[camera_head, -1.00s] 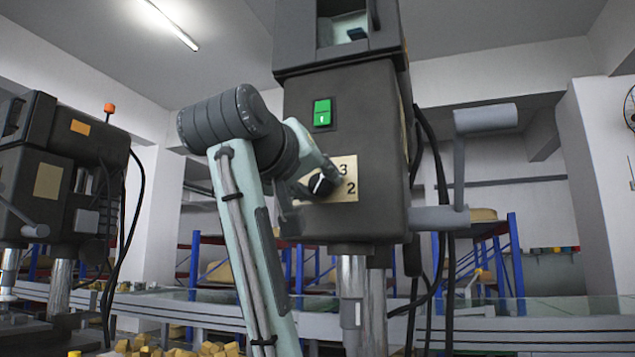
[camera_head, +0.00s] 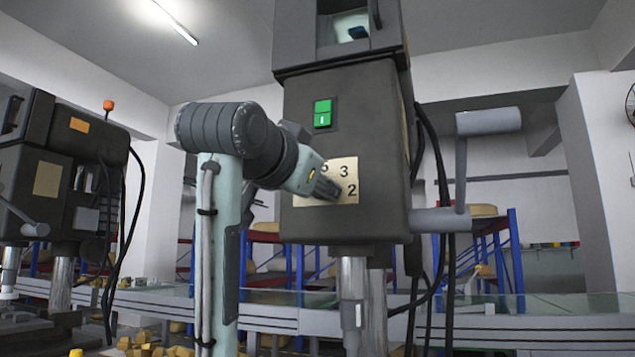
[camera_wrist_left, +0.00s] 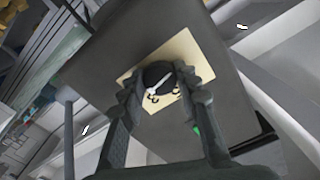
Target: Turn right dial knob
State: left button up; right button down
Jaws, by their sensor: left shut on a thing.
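The dial knob (camera_wrist_left: 158,77) is round and black with a white pointer, and sits on a tan number plate (camera_wrist_left: 178,62) in the left wrist view. In the head view the plate (camera_head: 345,167) is on the front of a dark drill-press head (camera_head: 375,130), with 3 and 2 readable; my gripper hides the knob there. My left gripper (camera_head: 328,187) comes in from the left at the plate. In the left wrist view its two fingers stand on either side of the knob, shut on it. My right gripper is in neither view.
A green switch (camera_head: 322,113) is above the plate. A grey crank handle (camera_head: 489,121) sticks out at the right, with black cables beside the head. A second machine (camera_head: 60,170) stands at the left. Shelving with blue posts is behind.

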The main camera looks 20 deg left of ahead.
pick_arm(q)
jog(key=shift+m, duration=1.1)
jog(key=o, duration=1.2)
jog(key=shift+c, duration=0.2)
jog(key=shift+s, duration=0.15)
jog(key=s, duration=1.1)
jog(key=shift+s+a, duration=0.2)
jog(key=shift+s, duration=0.2)
